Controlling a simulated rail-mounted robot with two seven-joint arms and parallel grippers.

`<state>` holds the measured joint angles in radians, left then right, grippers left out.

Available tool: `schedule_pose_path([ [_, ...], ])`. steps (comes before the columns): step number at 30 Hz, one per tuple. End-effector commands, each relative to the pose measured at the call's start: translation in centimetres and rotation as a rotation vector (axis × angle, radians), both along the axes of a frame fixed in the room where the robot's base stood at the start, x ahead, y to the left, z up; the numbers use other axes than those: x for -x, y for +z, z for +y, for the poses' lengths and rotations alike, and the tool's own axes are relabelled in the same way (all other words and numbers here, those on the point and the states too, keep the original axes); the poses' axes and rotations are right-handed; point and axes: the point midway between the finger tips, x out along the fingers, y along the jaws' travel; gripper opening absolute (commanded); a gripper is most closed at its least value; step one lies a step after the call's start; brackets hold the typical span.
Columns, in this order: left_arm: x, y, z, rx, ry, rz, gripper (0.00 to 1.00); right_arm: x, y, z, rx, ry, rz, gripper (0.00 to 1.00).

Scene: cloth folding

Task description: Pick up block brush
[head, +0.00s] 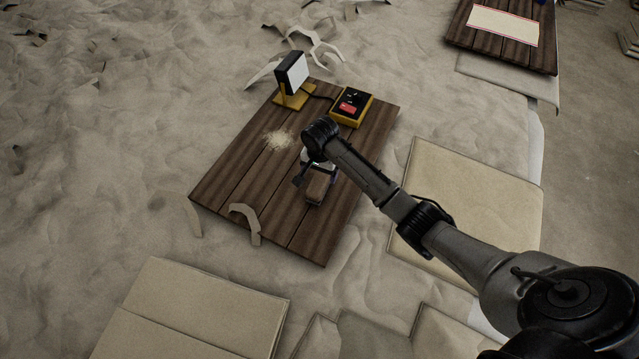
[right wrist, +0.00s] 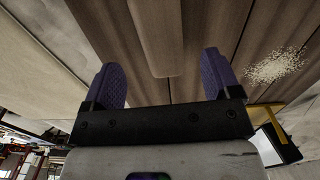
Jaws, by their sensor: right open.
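The block brush (head: 320,187) is a brown wooden block lying on the dark plank table (head: 225,188), near the table's middle right. In the right wrist view the brush (right wrist: 155,35) runs lengthwise, its near end level with the gap between my fingers. My right gripper (head: 314,178) is open at the brush's far end, above the table; its purple-padded fingers (right wrist: 161,78) stand apart on either side of the brush's line, with nothing held. The exact height over the brush is hard to tell. My left gripper is not in view.
A work lamp (head: 292,74) on a yellow stand and a yellow-black box (head: 351,107) sit at the table's far end. A pale pile of shavings (head: 279,139) lies left of my gripper. Cardboard sheets (head: 477,200) lie on the sandy floor. Another plank table (head: 500,48) is at upper right.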

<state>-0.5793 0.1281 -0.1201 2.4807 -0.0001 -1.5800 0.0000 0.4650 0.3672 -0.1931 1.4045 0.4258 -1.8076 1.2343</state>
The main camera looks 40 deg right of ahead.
Motion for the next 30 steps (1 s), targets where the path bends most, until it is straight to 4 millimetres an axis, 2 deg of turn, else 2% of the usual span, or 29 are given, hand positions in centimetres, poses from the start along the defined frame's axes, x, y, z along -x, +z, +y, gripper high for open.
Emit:
schedule_pose_path([
  [4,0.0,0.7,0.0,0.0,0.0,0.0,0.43,0.0,-1.0,0.0,0.0,0.0,0.004,0.83],
  [12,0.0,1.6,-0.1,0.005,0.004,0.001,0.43,-0.1,-4.4,0.1,0.0,0.001,0.003,0.83],
  [16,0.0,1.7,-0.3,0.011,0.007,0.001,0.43,-0.1,-5.1,0.1,0.001,0.001,0.002,0.83],
  [23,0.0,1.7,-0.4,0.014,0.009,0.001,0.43,-0.2,-5.3,0.1,0.0,0.001,0.001,0.83],
  [30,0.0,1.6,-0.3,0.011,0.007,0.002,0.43,-0.2,-5.2,0.1,0.0,0.001,0.001,0.62],
])
